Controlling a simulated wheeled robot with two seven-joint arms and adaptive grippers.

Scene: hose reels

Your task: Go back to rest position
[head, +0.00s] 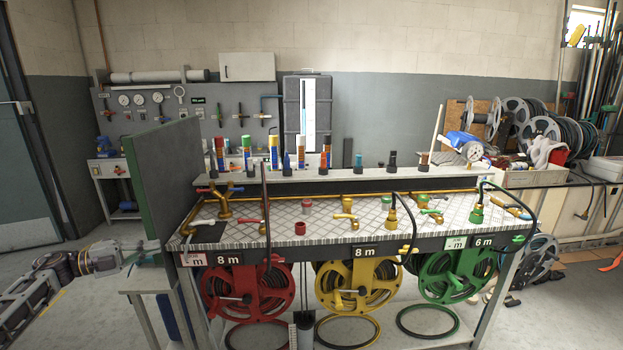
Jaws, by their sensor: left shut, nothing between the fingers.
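My left arm comes in from the lower left, and my left gripper (145,254) is shut and empty. It is beside the lower part of the green-edged grey panel (165,180) at the left end of the bench; I cannot tell whether it touches the panel. My right gripper is not in view. Under the bench top (330,228) hang a red hose reel (222,300), a yellow hose reel (372,272) and a green hose reel (470,262), with length labels above them.
Brass valves (224,205) and hose fittings stand on the bench top. Several bottles (273,152) line its rear shelf. A side table (555,178) holding grey reels (540,128) and tools is at the right. The floor (90,318) at the lower left is mostly clear.

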